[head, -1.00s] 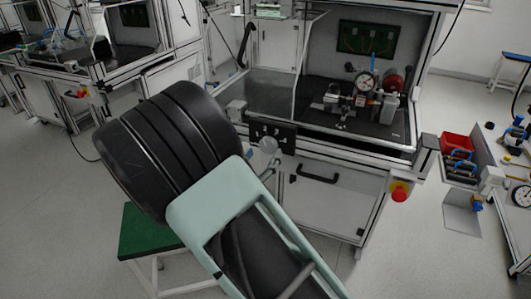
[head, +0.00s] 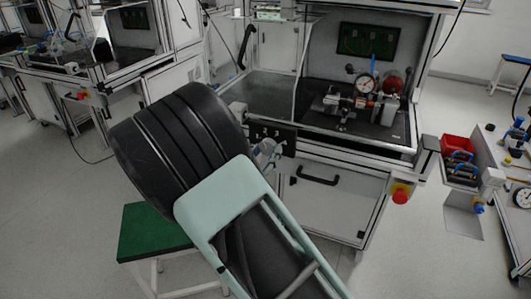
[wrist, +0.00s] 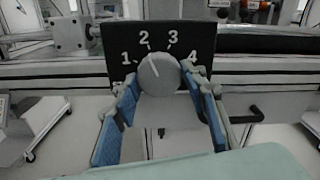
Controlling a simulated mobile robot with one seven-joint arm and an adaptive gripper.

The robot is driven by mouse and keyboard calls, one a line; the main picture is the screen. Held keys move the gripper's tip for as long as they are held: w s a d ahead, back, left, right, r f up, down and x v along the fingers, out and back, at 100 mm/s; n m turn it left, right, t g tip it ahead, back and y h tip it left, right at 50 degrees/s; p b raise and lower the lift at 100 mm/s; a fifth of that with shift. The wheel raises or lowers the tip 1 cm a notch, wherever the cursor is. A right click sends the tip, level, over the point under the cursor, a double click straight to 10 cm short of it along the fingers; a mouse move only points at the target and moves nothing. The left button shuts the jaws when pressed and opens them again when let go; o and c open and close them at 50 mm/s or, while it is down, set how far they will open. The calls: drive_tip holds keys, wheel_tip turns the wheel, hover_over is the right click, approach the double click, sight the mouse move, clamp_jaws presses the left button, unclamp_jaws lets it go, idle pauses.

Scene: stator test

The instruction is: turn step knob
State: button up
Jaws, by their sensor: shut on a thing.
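The step knob (wrist: 158,74) is a round grey dial on a black panel (wrist: 190,42) with white numbers 1, 2, 3 and 4 around it. A pale pointer line on the knob slants up and left, toward the 2. My gripper (wrist: 162,84) has its blue-padded fingers on either side of the knob and is shut on it. The lower left of the number ring is partly covered by a finger. In the head view the panel (head: 287,137) is on the front of the workbench, with my gripper (head: 266,152) against it and hiding most of the knob.
The workbench (head: 325,195) has a drawer handle (head: 318,181) below the panel and a red stop button (head: 400,194) to the right. A dial gauge (head: 365,85) stands inside it. A green-topped stool (head: 150,232) stands at lower left, beside my arm.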

drive_tip(key=shift+f+m, duration=0.1)
drive_tip(key=shift+m, duration=0.2)
drive_tip(key=m+b, duration=0.4)
drive_tip(key=m, duration=0.1)
drive_tip(key=shift+f, duration=0.15)
drive_tip(key=shift+a+m+b, duration=0.1)
drive_tip(key=shift+m+b, duration=1.45)
drive_tip(key=shift+m, duration=0.05)
drive_tip(key=shift+r, duration=0.2)
drive_tip(key=o, duration=1.2)
drive_tip(key=shift+c, duration=0.2)
drive_tip(key=shift+s+a, duration=0.1)
drive_tip(key=v, duration=1.2)
drive_tip(key=shift+r, duration=0.1)
